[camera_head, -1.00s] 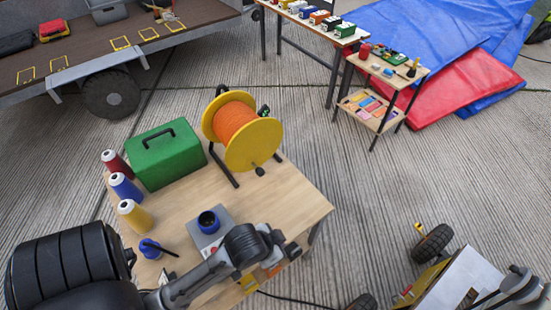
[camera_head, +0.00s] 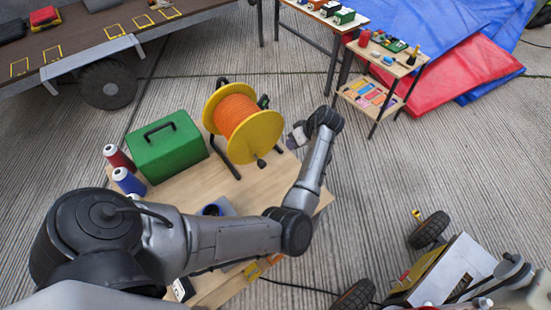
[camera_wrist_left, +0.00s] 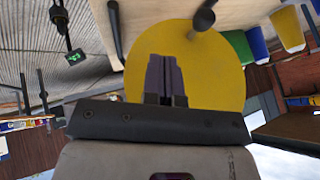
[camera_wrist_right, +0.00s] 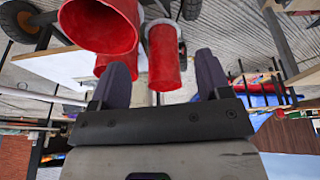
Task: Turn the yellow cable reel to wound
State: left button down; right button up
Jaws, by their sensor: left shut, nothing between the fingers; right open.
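The yellow cable reel (camera_head: 262,140) with orange cable stands on a black frame on the wooden table. A dark crank knob (camera_head: 261,163) sits low on its front disc. My left gripper (camera_head: 297,136) is just right of the reel in the head view. In the left wrist view its shut, empty fingers (camera_wrist_left: 164,78) point at the yellow disc (camera_wrist_left: 218,85); I cannot tell whether they touch it. A dark knob (camera_wrist_left: 204,17) shows above them. My right gripper (camera_wrist_right: 165,85) is open, with red cylinders (camera_wrist_right: 165,55) in front of it and nothing held.
A green toolbox (camera_head: 166,148) stands left of the reel. A red spool (camera_head: 117,157) and a blue spool (camera_head: 128,181) stand at the table's left edge. My left arm covers much of the table front. A small shelf (camera_head: 386,60) stands behind, at the right.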

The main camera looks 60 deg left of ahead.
pick_arm(q)
jog(key=shift+n+g, duration=0.4)
jog(key=shift+g, duration=0.3)
jog(key=s+f+b, duration=0.1)
jog(key=f, duration=0.1)
jog(key=a+f, duration=0.1)
jog(key=f, duration=0.1)
jog(key=s+f+b, duration=0.1)
jog(key=f, duration=0.1)
jog(key=shift+s+a+f+b, duration=0.15)
jog(key=shift+s+f+b, duration=0.15)
jog(key=shift+f+b, duration=0.1)
jog(key=shift+s+a, duration=0.1)
jog(key=shift+s, duration=0.8)
jog(key=shift+s+r, duration=0.1)
jog(key=shift+s, duration=1.15)
